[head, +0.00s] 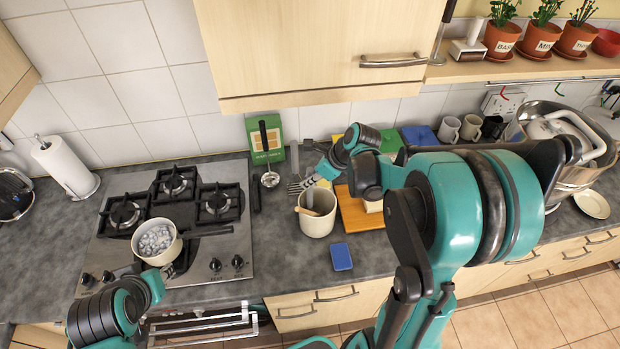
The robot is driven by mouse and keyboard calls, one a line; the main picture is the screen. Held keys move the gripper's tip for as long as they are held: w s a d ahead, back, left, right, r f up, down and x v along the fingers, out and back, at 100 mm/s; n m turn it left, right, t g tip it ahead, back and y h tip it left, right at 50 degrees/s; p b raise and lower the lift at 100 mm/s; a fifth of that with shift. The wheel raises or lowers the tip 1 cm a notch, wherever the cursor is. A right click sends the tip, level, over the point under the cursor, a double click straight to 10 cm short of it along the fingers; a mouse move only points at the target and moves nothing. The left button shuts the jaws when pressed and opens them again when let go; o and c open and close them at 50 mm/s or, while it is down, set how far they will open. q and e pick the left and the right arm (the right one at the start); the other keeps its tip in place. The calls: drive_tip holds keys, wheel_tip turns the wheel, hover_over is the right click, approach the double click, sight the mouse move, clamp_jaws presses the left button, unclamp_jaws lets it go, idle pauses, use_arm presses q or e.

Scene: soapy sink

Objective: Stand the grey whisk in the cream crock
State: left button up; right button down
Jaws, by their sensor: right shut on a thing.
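The cream crock (317,222) stands upright on the dark worktop right of the hob, with a wooden utensil leaning in it. My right gripper (322,170) is just behind and above the crock, partly hidden by my own arm. It is shut on the grey whisk (299,186), whose visible grey end shows beside the crock's upper left rim. I cannot tell whether the whisk touches the crock. My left gripper (168,272) is low at the hob's front, by the pot; its fingers are too unclear to read.
A cream pot (157,243) sits on the hob (215,255). A wooden board (358,212) lies right of the crock, a blue sponge (341,256) in front. Mugs (449,129) and a steel pot (548,110) are farther right.

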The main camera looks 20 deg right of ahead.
drive_tip(key=shift+f+b, duration=0.3)
drive_tip(key=shift+f, duration=0.1)
drive_tip(key=shift+c, duration=0.9)
unclamp_jaws()
drive_tip(key=shift+s+r, duration=0.1)
idle(0.4)
drive_tip(key=s+d+r, duration=0.1)
drive_tip(key=s+d+r+p, duration=0.1)
drive_tip(key=s, duration=0.1)
drive_tip(key=shift+d+p, duration=0.3)
idle(0.4)
